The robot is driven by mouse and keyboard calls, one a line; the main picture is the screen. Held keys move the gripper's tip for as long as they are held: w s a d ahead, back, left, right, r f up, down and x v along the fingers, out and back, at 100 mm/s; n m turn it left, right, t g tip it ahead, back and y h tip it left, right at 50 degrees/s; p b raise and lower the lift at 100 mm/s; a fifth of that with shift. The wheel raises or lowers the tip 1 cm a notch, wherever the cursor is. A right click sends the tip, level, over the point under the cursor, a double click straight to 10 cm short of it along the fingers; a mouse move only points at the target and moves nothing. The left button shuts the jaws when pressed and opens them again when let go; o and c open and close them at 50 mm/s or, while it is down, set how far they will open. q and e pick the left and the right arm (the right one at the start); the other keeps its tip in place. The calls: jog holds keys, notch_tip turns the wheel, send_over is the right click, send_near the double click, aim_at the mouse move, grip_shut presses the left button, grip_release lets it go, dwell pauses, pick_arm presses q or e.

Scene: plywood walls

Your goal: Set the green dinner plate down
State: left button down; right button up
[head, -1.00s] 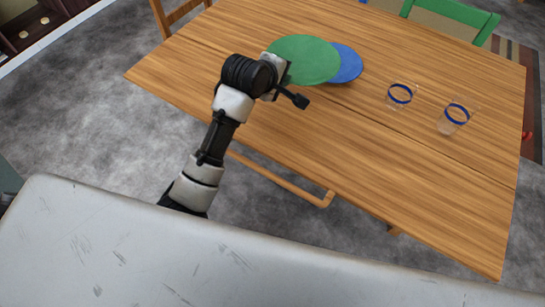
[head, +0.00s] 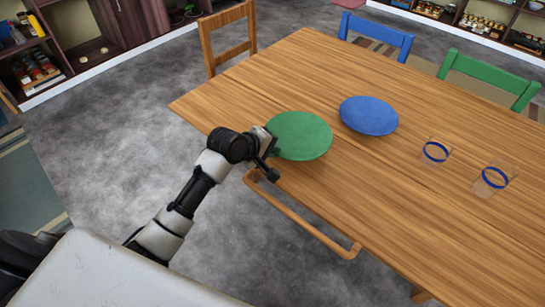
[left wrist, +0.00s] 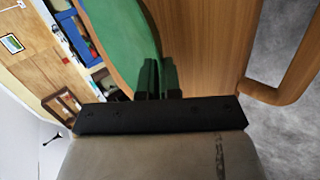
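The green dinner plate (head: 303,135) is a flat round disc over the near left part of the wooden table (head: 380,210). I cannot tell whether it touches the tabletop. My left gripper (head: 270,147) is at the plate's near left edge, by the table's edge. In the left wrist view, the two dark fingers (left wrist: 158,80) are close together on the rim of the green plate (left wrist: 125,35). The fingers hide that part of the rim. My right gripper is not in view.
A blue plate (head: 369,115) lies to the right, apart from the green one. Two clear glasses with blue bands (head: 436,151) (head: 494,178) stand further right. Wooden (head: 228,38), blue (head: 376,36) and green (head: 490,75) chairs stand around the table. Bare tabletop lies beyond the green plate.

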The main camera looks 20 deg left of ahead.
aim_at(272, 164)
pick_arm(q)
jog(key=shift+f, duration=1.7)
jog(key=shift+f, duration=0.1)
jog(key=c, duration=1.6)
grip_release()
jog(key=shift+s+a+r, duration=0.15)
jog(key=shift+s+r, duration=0.1)
jog(key=shift+r, duration=0.1)
jog(key=p+v, duration=0.1)
jog(key=v, duration=1)
jog(key=shift+s, duration=0.15)
